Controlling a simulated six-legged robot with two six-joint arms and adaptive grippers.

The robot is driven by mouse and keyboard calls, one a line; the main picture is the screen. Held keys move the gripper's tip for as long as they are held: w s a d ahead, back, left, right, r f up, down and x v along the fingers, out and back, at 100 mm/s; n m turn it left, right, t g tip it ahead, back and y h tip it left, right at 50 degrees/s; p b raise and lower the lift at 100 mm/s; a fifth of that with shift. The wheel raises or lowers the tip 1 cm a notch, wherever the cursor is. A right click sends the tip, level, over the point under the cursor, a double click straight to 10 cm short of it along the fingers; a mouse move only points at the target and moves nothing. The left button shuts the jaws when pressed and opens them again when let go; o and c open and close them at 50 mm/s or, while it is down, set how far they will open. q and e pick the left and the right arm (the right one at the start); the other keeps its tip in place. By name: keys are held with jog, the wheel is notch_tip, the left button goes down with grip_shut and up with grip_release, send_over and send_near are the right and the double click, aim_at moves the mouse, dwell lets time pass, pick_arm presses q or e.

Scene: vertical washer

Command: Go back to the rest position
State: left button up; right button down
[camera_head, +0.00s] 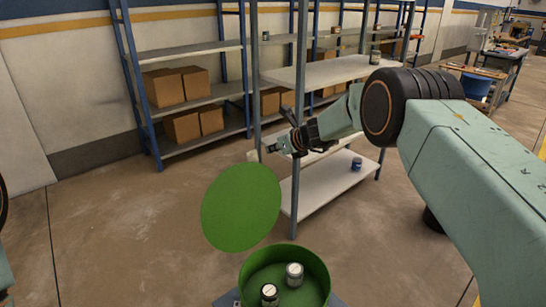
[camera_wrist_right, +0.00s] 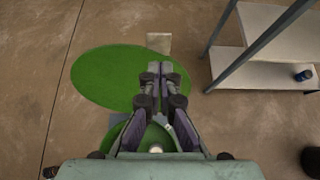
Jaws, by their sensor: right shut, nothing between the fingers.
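My right gripper (camera_head: 274,148) is in the air above and behind the green washer, its fingers together and empty. In the right wrist view its closed fingers (camera_wrist_right: 160,75) point up the picture, with the green lid behind them. The round green lid (camera_head: 240,207) stands open, tilted up behind the drum; it also shows in the wrist view (camera_wrist_right: 100,80). The green drum (camera_head: 322,283) is open at the top. Two small cans sit inside it, one at the right (camera_head: 294,274) and one at the front (camera_head: 269,294). My left gripper is out of sight.
A metal rack with white shelves (camera_head: 325,183) stands behind and right of the washer, near my right arm. A blue can (camera_head: 356,164) sits on its low shelf. Blue shelving with cardboard boxes (camera_head: 177,86) lines the wall. The floor at left is clear.

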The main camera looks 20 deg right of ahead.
notch_tip(320, 180, up, 7)
jog(key=p, duration=0.1)
jog(key=s+d+f+n+g+h, duration=0.2)
jog(key=s+d+f+n+h, duration=0.1)
jog(key=s+f+n, duration=0.3)
jog(key=s+d+f+n+g+h, duration=0.1)
jog(key=s+d+f+n+h, duration=0.2)
jog(key=f, duration=0.6)
jog(key=s+f+n+g, duration=0.1)
jog(key=s+f+n, duration=0.35)
jog(key=s, duration=0.25)
jog(key=s+f+n+g, duration=0.1)
jog(key=s+f+n, duration=0.35)
jog(key=s, duration=0.25)
jog(key=s+a+f+n+g, duration=0.1)
jog(key=s+n, duration=0.3)
jog(key=s, duration=0.8)
jog(key=s+a+f+n+g+y, duration=0.1)
jog(key=s+a+n, duration=0.3)
jog(key=s, duration=0.9)
jog(key=s+a+f+n+g, duration=0.2)
jog(key=s+n, duration=0.3)
jog(key=s, duration=0.7)
jog(key=shift+s+a+f+g+y+b, duration=0.3)
jog(key=shift+s+f+g+y+b, duration=0.1)
jog(key=shift+f+g, duration=0.35)
